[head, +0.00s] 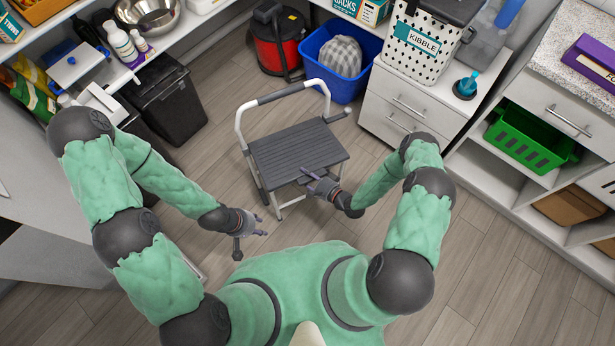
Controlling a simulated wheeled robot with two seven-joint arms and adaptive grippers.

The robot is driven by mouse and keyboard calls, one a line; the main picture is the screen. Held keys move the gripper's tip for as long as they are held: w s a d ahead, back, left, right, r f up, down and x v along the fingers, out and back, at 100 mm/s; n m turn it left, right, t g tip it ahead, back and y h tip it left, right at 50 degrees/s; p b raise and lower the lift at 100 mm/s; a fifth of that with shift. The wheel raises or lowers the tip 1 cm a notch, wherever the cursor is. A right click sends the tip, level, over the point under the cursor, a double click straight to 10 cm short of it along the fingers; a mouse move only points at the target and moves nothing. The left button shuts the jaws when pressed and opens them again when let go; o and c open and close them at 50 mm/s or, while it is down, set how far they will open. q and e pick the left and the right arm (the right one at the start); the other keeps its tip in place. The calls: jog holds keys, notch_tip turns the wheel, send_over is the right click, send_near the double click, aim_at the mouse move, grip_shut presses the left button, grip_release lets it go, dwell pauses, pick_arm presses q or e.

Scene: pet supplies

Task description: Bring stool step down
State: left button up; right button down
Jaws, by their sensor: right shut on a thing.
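The step stool (293,149) stands on the floor in front of me, with a dark grey ribbed platform, a white frame and a tall white handrail with grey grips. My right gripper (312,178) is at the stool's near edge and is shut on a part of the stool there; the exact part is partly hidden by the fingers. My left gripper (252,234) is empty, with its fingers apart, low over the floor to the left of the stool's near leg.
A black bin (168,103) stands left of the stool. A red and black vacuum (279,40) and a blue crate (343,62) are behind it. White drawers (411,107) stand to the right, and a green basket (530,140) is on a shelf. Floor (480,275) at the right front is clear.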

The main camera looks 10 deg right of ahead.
jog(key=shift+w+r, duration=0.25)
jog(key=shift+r, duration=0.45)
jog(key=c, duration=1)
grip_release()
jog(key=shift+f, duration=0.1)
jog(key=shift+c, duration=0.2)
jog(key=shift+s, duration=0.1)
jog(key=v, duration=1.2)
jog(key=shift+r, duration=0.25)
jog(key=shift+a, duration=0.1)
